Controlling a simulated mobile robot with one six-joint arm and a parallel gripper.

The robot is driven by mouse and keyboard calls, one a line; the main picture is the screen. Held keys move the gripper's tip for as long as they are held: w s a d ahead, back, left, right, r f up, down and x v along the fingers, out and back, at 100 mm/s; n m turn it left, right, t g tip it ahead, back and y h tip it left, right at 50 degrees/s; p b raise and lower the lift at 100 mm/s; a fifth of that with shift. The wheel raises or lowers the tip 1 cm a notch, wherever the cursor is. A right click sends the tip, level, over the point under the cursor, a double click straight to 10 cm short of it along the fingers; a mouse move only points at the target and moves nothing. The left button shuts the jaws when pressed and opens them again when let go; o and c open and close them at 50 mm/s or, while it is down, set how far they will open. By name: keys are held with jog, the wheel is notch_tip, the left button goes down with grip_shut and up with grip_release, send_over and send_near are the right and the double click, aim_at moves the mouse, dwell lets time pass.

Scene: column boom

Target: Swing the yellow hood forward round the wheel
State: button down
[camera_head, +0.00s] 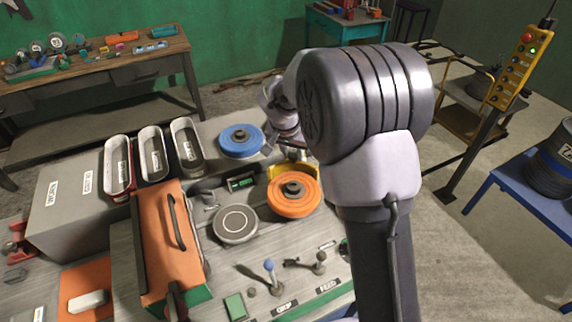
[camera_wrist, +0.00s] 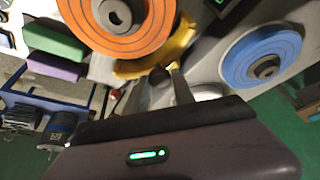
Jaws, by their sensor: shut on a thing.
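The yellow hood (camera_head: 300,168) curves round the back of the orange wheel (camera_head: 294,197) in the head view. In the wrist view the hood (camera_wrist: 160,60) shows as a yellow band along the lower edge of the orange wheel (camera_wrist: 112,22). My gripper (camera_wrist: 172,74) is shut on the yellow hood at its near edge. The exact grip point is partly hidden by the fingers. In the head view my arm hides most of the gripper.
A blue wheel (camera_head: 241,140) stands behind the orange one, and a grey disc (camera_head: 235,224) lies in front-left. Several levers, one with a blue knob (camera_head: 269,264), rise from the front panel. An orange cover (camera_head: 168,238) stands at left.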

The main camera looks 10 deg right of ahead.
jog(key=shift+s+d+m+g+h+b, duration=0.35)
jog(key=shift+d+m+b, duration=0.4)
jog(key=shift+m, duration=0.45)
jog(key=shift+s+d+m+g+h+b, duration=0.2)
jog(key=shift+s+d+m+g+b, duration=0.25)
jog(key=shift+d+m+b, duration=0.55)
jog(key=shift+s+d+m+g+h+b, duration=0.3)
jog(key=shift+s+d+m+b, duration=0.2)
jog(key=shift+m, duration=0.9)
jog(key=c, duration=1.1)
grip_release()
jog(key=shift+s, duration=0.1)
jog(key=shift+o, duration=0.2)
jog(key=p+v, duration=0.5)
jog(key=v, duration=1.2)
jog(key=shift+r, duration=0.2)
